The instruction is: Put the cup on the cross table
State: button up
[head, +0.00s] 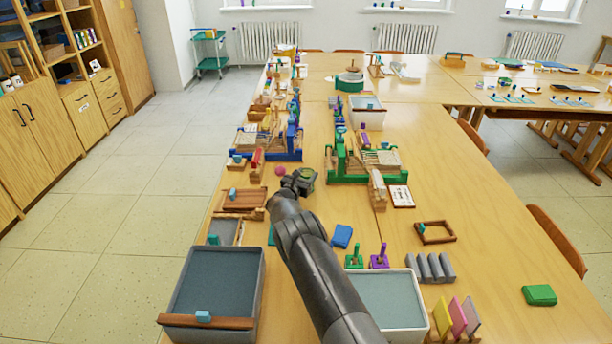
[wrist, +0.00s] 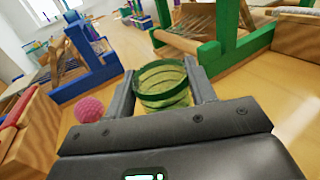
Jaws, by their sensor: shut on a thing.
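My gripper (head: 299,183) is over the long wooden table (head: 490,250), and in the wrist view its two fingers (wrist: 162,80) are on either side of a green see-through cup (wrist: 163,90). The fingers are shut on the cup, which looks upright with its darker rim up. In the head view the cup (head: 308,176) is a small green patch at the gripper's tip, mostly hidden by it. A table set crosswise (head: 425,80) joins the long table at the back and reaches to the right.
Blue (head: 290,145) and green (head: 340,165) framed looms stand just beyond my gripper. A pink ball (head: 281,171) lies left of it. Two grey tubs (head: 255,290) (head: 425,290) flank my arm.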

jog(key=shift+f, duration=0.1)
jog(key=o, duration=1)
